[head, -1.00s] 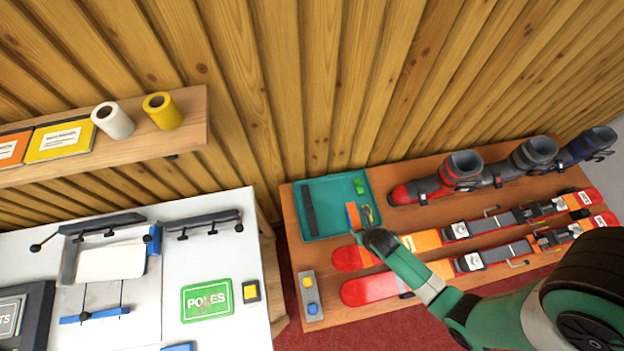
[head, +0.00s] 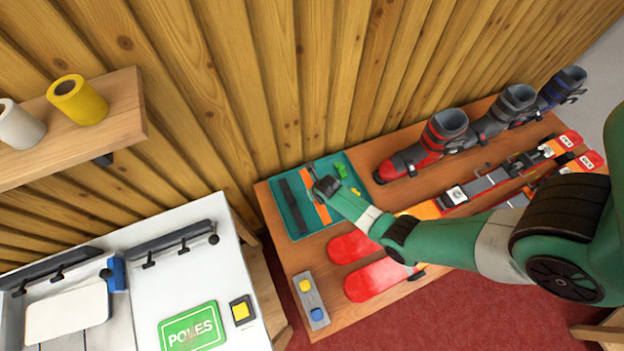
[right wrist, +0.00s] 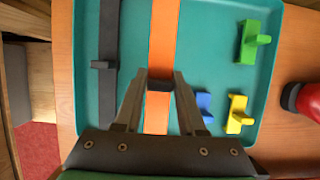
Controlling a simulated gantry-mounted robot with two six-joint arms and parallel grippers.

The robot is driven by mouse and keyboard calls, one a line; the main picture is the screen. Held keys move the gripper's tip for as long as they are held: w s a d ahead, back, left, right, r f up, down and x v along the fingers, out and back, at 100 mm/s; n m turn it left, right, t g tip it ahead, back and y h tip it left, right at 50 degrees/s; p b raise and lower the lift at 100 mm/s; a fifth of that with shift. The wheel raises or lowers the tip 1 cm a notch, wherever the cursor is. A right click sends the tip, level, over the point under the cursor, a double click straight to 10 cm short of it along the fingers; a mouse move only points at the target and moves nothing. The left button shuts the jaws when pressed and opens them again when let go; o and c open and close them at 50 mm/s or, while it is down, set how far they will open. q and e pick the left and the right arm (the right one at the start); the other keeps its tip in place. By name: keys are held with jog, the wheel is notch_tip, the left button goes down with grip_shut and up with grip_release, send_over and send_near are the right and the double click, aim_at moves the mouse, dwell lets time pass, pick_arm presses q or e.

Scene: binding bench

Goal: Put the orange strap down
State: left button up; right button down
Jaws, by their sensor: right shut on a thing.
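The orange strap (right wrist: 162,40) runs lengthwise over the teal tray (right wrist: 215,15), beside a dark strap (right wrist: 108,35). In the head view the orange strap (head: 312,200) also shows partly, crossed by my gripper. My right gripper (right wrist: 159,84) is shut on the orange strap at a dark piece on it. It is at the tray in the head view (head: 325,186). Whether the strap rests on the tray floor or hangs just above it I cannot tell. My left gripper is not in view.
The tray also holds green (right wrist: 252,45), yellow (right wrist: 238,115) and blue (right wrist: 204,103) pieces. Red skis (head: 380,280) lie in front of the tray. A red boot (head: 425,150) stands to its right. A grey block with two buttons (head: 310,298) lies at the table's left end.

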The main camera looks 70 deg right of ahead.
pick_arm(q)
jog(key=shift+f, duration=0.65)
pick_arm(e)
jog(key=shift+w+d+f, duration=0.25)
jog(key=shift+w+f, duration=0.25)
jog(key=b+x, duration=0.2)
jog(key=b, duration=0.1)
jog(key=b+x, duration=0.1)
jog(key=x, duration=0.1)
jog(key=shift+s+a+f, duration=0.15)
jog(key=shift+s+a, duration=0.05)
jog(key=shift+a, duration=0.1)
jog(key=shift+s+f, duration=0.1)
jog(key=shift+r, duration=0.2)
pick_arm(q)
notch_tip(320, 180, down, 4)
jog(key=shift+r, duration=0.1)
pick_arm(e)
jog(key=shift+f, duration=0.1)
jog(key=c, duration=0.9)
grip_release()
jog(key=shift+f, duration=0.1)
jog(key=shift+c, duration=0.2)
jog(key=o, duration=0.4)
jog(key=shift+o, duration=0.2)
